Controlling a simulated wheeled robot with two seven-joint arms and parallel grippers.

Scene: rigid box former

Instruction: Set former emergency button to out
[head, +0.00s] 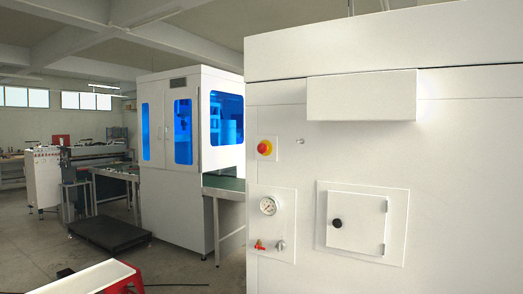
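The former's emergency button (264,147) is a red mushroom button on a yellow surround, mounted on the left part of the large white machine front (450,190). At this size I cannot tell whether it is pressed in or out. Neither of my grippers is in view.
Below the button is a panel with a round gauge (268,206), a red valve handle (259,245) and a grey knob (281,246). A small door (357,222) with a black knob is to its right. A white box-shaped cover (361,95) juts out above. A blue-windowed cabinet (191,150) stands left.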

